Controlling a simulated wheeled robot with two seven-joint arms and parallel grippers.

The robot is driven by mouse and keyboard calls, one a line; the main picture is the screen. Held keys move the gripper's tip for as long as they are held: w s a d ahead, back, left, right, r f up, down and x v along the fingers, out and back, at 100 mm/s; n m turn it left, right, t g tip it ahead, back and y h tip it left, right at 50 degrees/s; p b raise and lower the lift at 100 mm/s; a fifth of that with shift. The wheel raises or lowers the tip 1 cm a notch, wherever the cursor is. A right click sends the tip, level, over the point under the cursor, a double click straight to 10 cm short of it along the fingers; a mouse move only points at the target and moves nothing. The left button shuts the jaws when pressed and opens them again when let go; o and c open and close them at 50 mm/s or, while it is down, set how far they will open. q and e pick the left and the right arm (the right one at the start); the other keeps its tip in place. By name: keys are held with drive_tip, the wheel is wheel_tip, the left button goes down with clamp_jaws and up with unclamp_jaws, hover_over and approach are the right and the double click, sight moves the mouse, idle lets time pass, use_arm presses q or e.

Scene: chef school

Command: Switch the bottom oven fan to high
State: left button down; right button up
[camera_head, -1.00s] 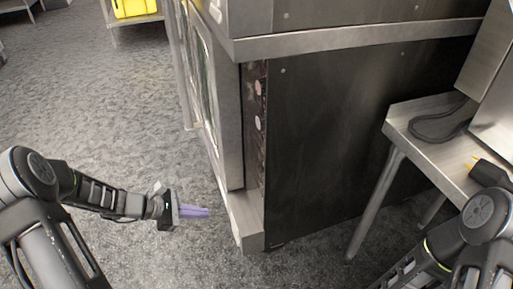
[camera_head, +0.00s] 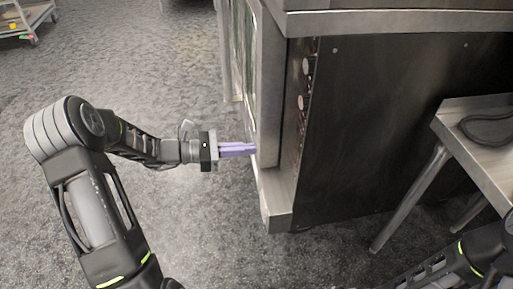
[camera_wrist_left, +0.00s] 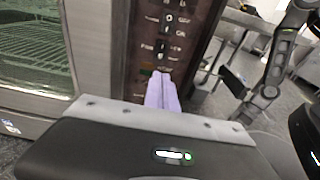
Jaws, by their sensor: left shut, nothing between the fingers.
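The oven's dark control panel (camera_head: 303,105) is a narrow strip on the oven's front corner, seen edge-on in the head view. In the left wrist view, the panel (camera_wrist_left: 188,22) faces me with several small switches and white labels in a column. My left gripper (camera_head: 252,149), with purple fingers, is shut and empty in front of the oven's lower front. In the left wrist view its fingertips (camera_wrist_left: 163,76) overlap the lowest visible switch area; I cannot tell whether they touch it. My right gripper is not in view.
The glass oven door (camera_wrist_left: 35,50) stands left of the panel in the left wrist view. A steel ledge (camera_head: 277,205) juts out at the oven's base. A steel table (camera_head: 480,150) stands at the right.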

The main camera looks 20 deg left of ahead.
use_arm(q)
drive_tip(key=b+x, duration=0.4)
drive_tip(key=x, duration=0.8)
drive_tip(key=shift+w+d+b, duration=0.25)
drive_tip(key=shift+b, duration=0.1)
drive_tip(key=shift+w+d+f, duration=0.1)
drive_tip(key=shift+d, duration=0.1)
drive_tip(key=shift+a, duration=0.1)
